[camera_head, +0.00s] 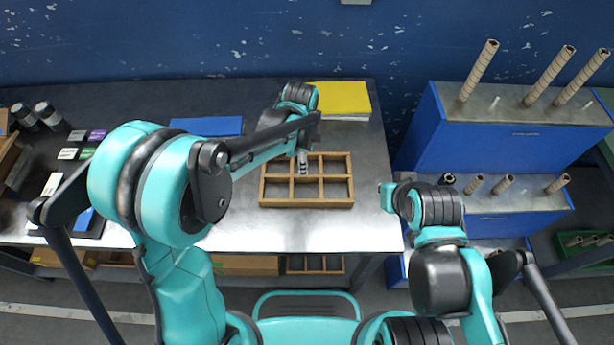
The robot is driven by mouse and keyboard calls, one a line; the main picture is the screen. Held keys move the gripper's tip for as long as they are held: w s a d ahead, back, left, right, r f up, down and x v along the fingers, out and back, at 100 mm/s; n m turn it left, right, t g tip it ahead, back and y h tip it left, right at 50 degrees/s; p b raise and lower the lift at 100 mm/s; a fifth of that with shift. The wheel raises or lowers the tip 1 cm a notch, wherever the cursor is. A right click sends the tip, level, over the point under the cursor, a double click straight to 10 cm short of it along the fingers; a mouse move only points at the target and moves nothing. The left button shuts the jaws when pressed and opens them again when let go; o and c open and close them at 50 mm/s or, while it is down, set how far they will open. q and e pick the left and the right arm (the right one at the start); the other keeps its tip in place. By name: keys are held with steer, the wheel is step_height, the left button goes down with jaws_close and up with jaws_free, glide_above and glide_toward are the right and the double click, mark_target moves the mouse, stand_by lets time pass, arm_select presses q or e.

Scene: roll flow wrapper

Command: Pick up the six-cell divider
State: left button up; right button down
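The six-cell divider (307,203) is a brown wooden frame with two rows of three cells. It lies flat on the metal table near its right end. My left gripper (302,172) points down over the divider's middle, at the far row. The gripper is small here and its fingers are partly hidden by my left arm, so I cannot tell whether they are open or touching the wood. My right arm is bent at the table's right edge. Its gripper end (387,196) points left, apart from the divider, and its fingers are not clear.
Yellow sheets (340,98) lie behind the divider, and a blue flat piece (206,126) lies to the left. A blue rack (510,130) with upright rolls stands at the right. Dark cylinders (48,115) stand far left. The tabletop before the divider (300,230) is clear.

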mark_target(306, 179)
arm_select(q)
steer(key=f, duration=0.3)
steer(key=shift+d+m+b, duration=0.25)
steer(key=shift+m+b, duration=0.05)
steer(key=shift+b, duration=0.1)
steer(key=f+b, duration=0.1)
steer(key=f, duration=0.1)
steer(key=f+b, duration=0.1)
steer(key=f, duration=0.2)
steer(key=shift+w+d+f+b, duration=0.25)
steer(key=shift+w+f+b, duration=0.05)
steer(key=shift+f+b, duration=0.1)
steer(key=shift+r, duration=0.1)
jaws_close()
